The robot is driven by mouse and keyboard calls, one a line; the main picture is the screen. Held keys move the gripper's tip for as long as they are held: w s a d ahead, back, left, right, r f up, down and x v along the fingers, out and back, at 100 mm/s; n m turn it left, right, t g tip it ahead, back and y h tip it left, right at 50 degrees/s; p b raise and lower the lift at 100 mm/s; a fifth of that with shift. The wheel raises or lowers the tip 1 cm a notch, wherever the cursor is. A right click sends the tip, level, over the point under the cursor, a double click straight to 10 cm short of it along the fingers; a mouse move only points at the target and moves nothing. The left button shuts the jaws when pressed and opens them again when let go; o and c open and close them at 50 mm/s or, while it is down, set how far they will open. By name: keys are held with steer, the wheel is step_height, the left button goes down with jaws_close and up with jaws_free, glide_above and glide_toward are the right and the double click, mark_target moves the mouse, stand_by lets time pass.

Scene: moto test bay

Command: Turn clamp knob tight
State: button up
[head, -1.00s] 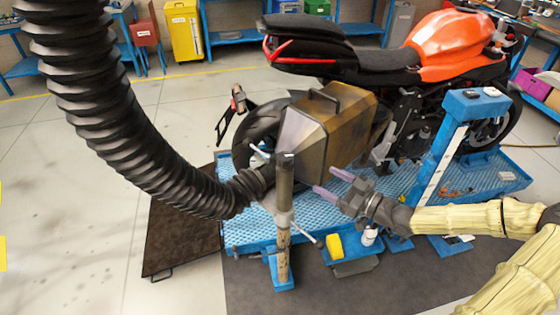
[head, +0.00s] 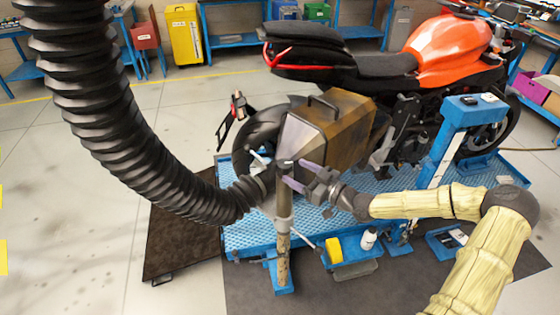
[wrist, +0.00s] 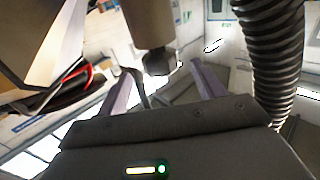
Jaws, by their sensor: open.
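A dark knob (head: 284,164) caps the tan upright post (head: 284,215) in front of the motorcycle. In the wrist view the dark knob (wrist: 159,62) shows at the end of the pale post, between the finger tips in the picture. My gripper (head: 295,174) is open, its two purple fingers pointing left at the top of the post. It also shows in the wrist view (wrist: 163,72), with no visible contact on the knob. I cannot tell whether the knob is within the fingers' reach. The hose end (head: 252,187) meets the post's left side.
A large black ribbed hose (head: 110,120) hangs along the left, close to the post. A brown-grey box (head: 335,125) stands right behind the post, beside the orange motorcycle (head: 450,48). A blue platform (head: 250,235), a yellow item (head: 333,250) and a white bottle (head: 368,238) lie below.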

mark_target(278, 162)
steer(key=p+x, duration=0.1)
steer(key=x, duration=0.6)
steer(key=shift+w+a, duration=0.1)
steer(key=shift+a, duration=0.05)
steer(key=c, duration=1)
